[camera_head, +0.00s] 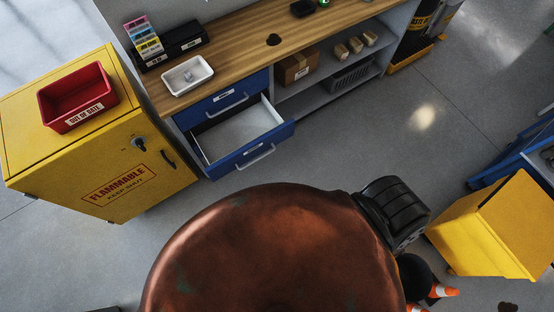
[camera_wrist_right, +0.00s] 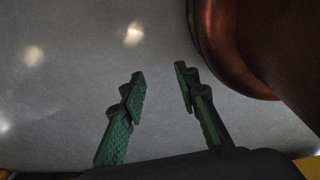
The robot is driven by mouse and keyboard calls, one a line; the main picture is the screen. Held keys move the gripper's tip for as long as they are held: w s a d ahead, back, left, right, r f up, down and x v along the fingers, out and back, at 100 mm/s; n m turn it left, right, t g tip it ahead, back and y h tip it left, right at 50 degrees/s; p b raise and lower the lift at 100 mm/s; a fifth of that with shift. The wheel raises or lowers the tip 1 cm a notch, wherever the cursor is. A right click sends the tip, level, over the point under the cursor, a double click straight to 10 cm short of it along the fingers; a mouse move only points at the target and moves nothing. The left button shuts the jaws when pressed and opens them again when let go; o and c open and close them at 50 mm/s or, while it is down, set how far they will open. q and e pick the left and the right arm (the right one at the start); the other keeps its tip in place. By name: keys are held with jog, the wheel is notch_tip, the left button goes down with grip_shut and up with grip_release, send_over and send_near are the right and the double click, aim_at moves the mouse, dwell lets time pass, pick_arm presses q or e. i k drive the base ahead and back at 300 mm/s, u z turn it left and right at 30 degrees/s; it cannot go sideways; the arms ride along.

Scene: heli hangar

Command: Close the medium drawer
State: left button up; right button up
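The open drawer (camera_head: 236,136) is in the blue drawer unit under the wooden workbench, left of centre in the head view. It is pulled well out, its grey interior looks empty, and its blue front has a light bar handle (camera_head: 256,156). Above it a shut blue drawer (camera_head: 221,105) has its own handle. My right gripper (camera_wrist_right: 160,85) shows in the right wrist view with its two green fingers spread and nothing between them, over grey floor. It is not near the drawer in that view. My left gripper is not in view.
A yellow flammable cabinet (camera_head: 150,172) with a red bin (camera_head: 78,97) on top stands left of the drawers. The workbench (camera_head: 262,48) holds a white tray (camera_head: 187,76). Open shelves (camera_head: 325,68) lie right of the drawers. Floor (camera_head: 370,130) in front is clear; a yellow box (camera_head: 497,225) stands right.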

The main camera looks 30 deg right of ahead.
aim_at(236, 126)
jog(key=z, duration=0.2)
jog(key=k, duration=0.55)
jog(key=z, duration=0.5)
jog(key=i, duration=0.55)
jog(key=u, duration=0.25)
